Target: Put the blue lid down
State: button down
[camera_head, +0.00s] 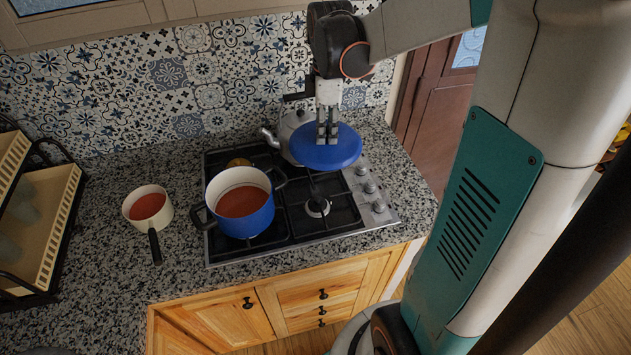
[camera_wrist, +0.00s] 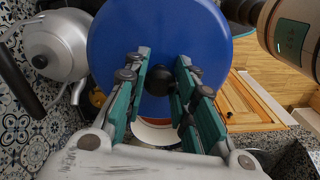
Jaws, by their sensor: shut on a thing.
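The blue lid (camera_head: 322,152) hangs in the air over the right back part of the stove, held by my gripper (camera_head: 327,136). In the wrist view the lid (camera_wrist: 160,35) fills the upper middle, and my gripper (camera_wrist: 171,85) is shut on its dark round knob. The blue pot (camera_head: 247,219) stands uncovered on the left part of the stove, with red-orange contents. It lies to the left of the lid and nearer the front. In the wrist view only part of a pale rim with orange inside shows below the lid.
A grey kettle (camera_head: 291,132) stands behind the lid and is partly hidden by it. The stove (camera_head: 345,222) has a bare front right burner. A small cream saucepan (camera_head: 136,209) stands on the granite counter (camera_head: 190,262) to the left. A rack (camera_head: 62,215) stands at the far left.

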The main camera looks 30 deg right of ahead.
notch_tip(320, 180, down, 20)
jog(key=b, duration=0.3)
jog(key=shift+r, duration=0.2)
jog(key=shift+r, duration=0.1)
jog(key=shift+f+b, duration=0.5)
jog(key=shift+b, duration=0.05)
jog(key=shift+f, duration=0.15)
jog(key=c, duration=1.3)
grip_release()
jog(key=shift+c, duration=0.2)
jog(key=shift+r+p, duration=0.5)
jog(key=shift+r, duration=0.15)
notch_tip(320, 180, up, 12)
jog(key=p, duration=0.2)
